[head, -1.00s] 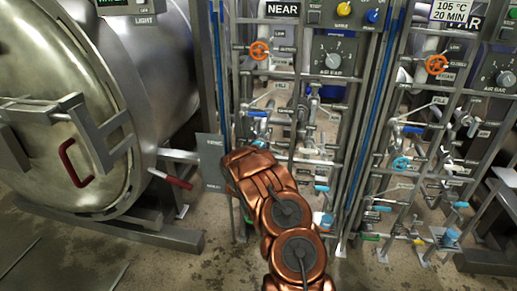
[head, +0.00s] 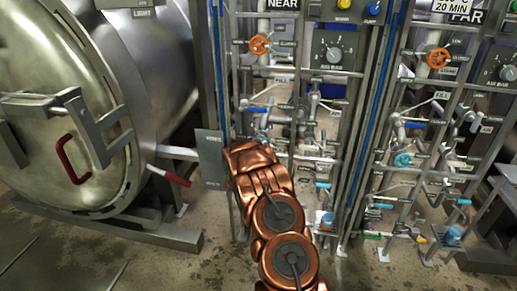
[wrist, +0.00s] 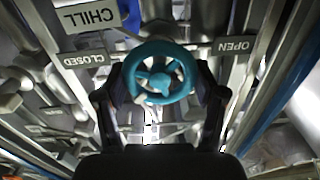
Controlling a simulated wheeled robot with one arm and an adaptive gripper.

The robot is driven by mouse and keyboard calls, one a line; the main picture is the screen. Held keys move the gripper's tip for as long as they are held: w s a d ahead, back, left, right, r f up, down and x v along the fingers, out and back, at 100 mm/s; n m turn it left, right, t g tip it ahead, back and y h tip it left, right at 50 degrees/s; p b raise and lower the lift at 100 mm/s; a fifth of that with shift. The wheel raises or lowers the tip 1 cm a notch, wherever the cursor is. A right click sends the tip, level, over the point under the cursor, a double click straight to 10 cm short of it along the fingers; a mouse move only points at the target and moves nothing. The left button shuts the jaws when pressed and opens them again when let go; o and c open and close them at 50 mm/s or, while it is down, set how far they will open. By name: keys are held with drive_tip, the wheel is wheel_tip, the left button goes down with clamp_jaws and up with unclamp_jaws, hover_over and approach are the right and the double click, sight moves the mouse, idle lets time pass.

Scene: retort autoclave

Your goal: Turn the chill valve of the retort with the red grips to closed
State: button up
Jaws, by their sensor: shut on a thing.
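The chill valve handwheel (wrist: 160,72) is a teal three-spoked wheel in the middle of the wrist view. My gripper (wrist: 160,90) is shut on it, with one dark finger at each side of its rim. The CHILL plate (wrist: 90,16) and the CLOSED plate (wrist: 84,58) appear upside down to the left of the wheel, and the OPEN plate (wrist: 234,45) to its right. In the head view my copper arm hides the gripper and this wheel. The retort (head: 60,110) with red grips (head: 72,160) on its door stands at the left.
The NEAR panel (head: 283,4) carries an orange handwheel (head: 259,45) and several pipes and levers around my arm. The FAR panel (head: 465,15) at the right has another teal wheel (head: 402,160). A red-gripped lever (head: 168,176) sticks out beside the retort.

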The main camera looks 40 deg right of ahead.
drive_tip(key=m+b, duration=0.4)
drive_tip(key=shift+f+m, duration=0.3)
drive_tip(key=m+b, duration=0.3)
drive_tip(key=b, duration=0.1)
drive_tip(key=shift+s+r, duration=0.1)
drive_tip(key=shift+d+m, duration=0.1)
drive_tip(key=shift+m, duration=0.2)
drive_tip(key=shift+r+b, duration=0.15)
drive_tip(key=shift+b, duration=0.2)
drive_tip(key=o, duration=1.1)
drive_tip(key=shift+o, duration=0.2)
drive_tip(key=shift+s, duration=0.1)
drive_tip(key=v, duration=1.2)
